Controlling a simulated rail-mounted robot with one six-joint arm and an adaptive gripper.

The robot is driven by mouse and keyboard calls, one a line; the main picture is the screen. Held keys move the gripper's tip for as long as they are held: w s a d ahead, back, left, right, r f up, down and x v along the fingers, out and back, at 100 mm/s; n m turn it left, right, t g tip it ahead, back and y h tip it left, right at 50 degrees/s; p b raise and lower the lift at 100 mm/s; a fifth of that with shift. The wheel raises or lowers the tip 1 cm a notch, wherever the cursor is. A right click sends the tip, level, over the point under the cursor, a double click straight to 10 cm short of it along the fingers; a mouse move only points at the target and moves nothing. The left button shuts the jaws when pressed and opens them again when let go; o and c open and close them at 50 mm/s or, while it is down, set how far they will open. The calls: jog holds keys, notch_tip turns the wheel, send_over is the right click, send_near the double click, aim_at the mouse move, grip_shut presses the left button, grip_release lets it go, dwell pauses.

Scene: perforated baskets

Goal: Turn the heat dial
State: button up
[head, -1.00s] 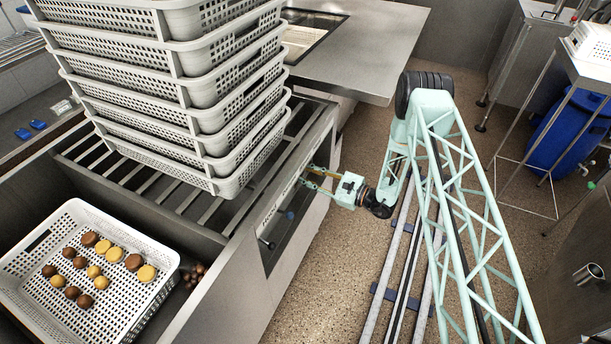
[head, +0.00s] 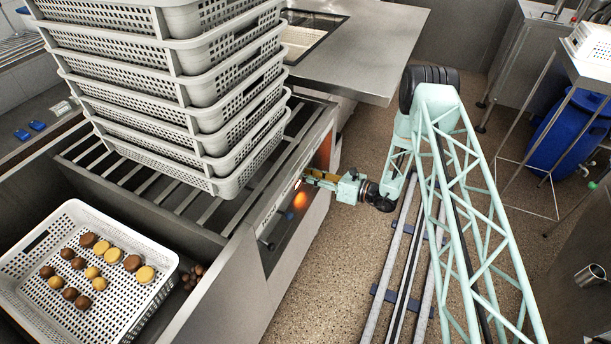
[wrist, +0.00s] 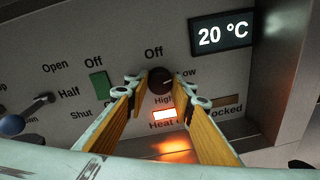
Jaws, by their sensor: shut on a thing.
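The heat dial (wrist: 160,80) is a dark round knob on the grey control panel, with Off, Low and High around it and a Heat label below. A faint light mark on the knob seems to point right, towards Low. My gripper (wrist: 160,88) is shut on the dial, one yellow-padded finger at each side. A lit indicator (wrist: 164,115) glows white-orange by the Heat label. The display (wrist: 222,36) reads 20 °C. In the head view my gripper (head: 306,181) reaches the panel from the right; the dial is hidden there.
A green switch (wrist: 99,85) and a lever with a blue-grey knob (wrist: 12,125) sit left of the dial. A tall stack of perforated baskets (head: 222,145) stands beside the panel. Another basket (head: 140,310) holds brown and yellow round pieces.

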jog(key=shift+m, duration=1)
jog(key=shift+g, duration=0.3)
jog(key=o, duration=0.8)
jog(key=shift+o, duration=0.2)
jog(key=shift+d, duration=0.1)
jog(key=v, duration=1.1)
jog(key=shift+s+d, duration=0.25)
jog(key=shift+d, duration=0.1)
jog(key=shift+r, duration=0.15)
